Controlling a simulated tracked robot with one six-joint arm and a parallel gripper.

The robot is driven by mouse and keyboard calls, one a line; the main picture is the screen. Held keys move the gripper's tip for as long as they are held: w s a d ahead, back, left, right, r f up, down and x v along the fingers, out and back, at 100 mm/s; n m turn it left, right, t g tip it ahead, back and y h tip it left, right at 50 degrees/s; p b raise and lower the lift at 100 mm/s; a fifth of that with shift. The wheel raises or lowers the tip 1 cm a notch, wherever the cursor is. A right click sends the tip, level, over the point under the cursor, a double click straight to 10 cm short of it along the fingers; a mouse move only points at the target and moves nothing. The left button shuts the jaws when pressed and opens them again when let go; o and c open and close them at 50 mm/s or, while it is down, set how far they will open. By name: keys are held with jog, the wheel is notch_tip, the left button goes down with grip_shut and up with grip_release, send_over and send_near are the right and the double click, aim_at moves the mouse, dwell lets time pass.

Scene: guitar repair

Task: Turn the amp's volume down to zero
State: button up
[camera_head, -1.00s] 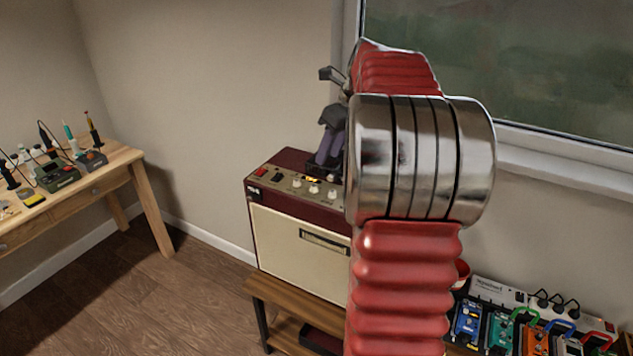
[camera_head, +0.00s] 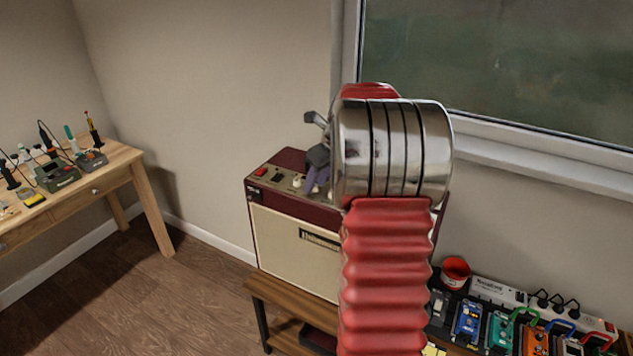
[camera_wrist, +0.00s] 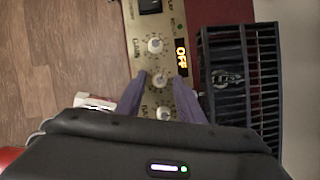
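The amp (camera_head: 295,245) is a maroon and cream box on a low wooden bench. Its gold control panel (camera_wrist: 135,30) shows in the wrist view with a column of pale round knobs. The top knob (camera_wrist: 155,45) has "GAIN" lettering beside it. A middle knob (camera_wrist: 160,79) and a lower knob (camera_wrist: 163,113) lie below it. A lit yellow display (camera_wrist: 181,55) seems to read "OFF". My gripper (camera_wrist: 161,77) is open, its purple fingers on either side of the middle and lower knobs. Contact cannot be told. In the head view my gripper (camera_head: 317,180) hides part of the panel.
A dark slatted grille (camera_wrist: 240,80) lies right of the panel in the wrist view. A red cup (camera_head: 455,272), a white power strip (camera_head: 500,292) and several pedals (camera_head: 500,330) are at lower right. A wooden workbench (camera_head: 110,175) with tools stands left, across open floor.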

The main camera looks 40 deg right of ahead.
jog(key=shift+c, duration=0.3)
grip_shut()
jog(key=shift+n, duration=0.3)
jog(key=n, duration=0.1)
jog(key=n+y, duration=0.1)
jog(key=n, duration=0.1)
jog(key=shift+d+y, duration=0.2)
jog(key=shift+y, duration=0.1)
jog(key=n, duration=0.2)
jog(key=n+g+y, duration=0.1)
jog(key=n, duration=0.1)
jog(key=shift+w+d+n+g, duration=0.2)
jog(key=shift+n+g, duration=0.1)
jog(key=shift+n, duration=0.1)
jog(key=n+g+y, duration=0.1)
jog(key=n, duration=0.3)
jog(key=shift+w+n, duration=0.15)
jog(key=shift+n, duration=0.15)
jog(key=n+g, duration=0.1)
jog(key=n, duration=0.1)
jog(key=n+g, duration=0.1)
jog(key=n, duration=0.1)
jog(key=shift+w+d+n, duration=0.1)
jog(key=shift+w+n, duration=0.1)
jog(key=shift+n, duration=0.2)
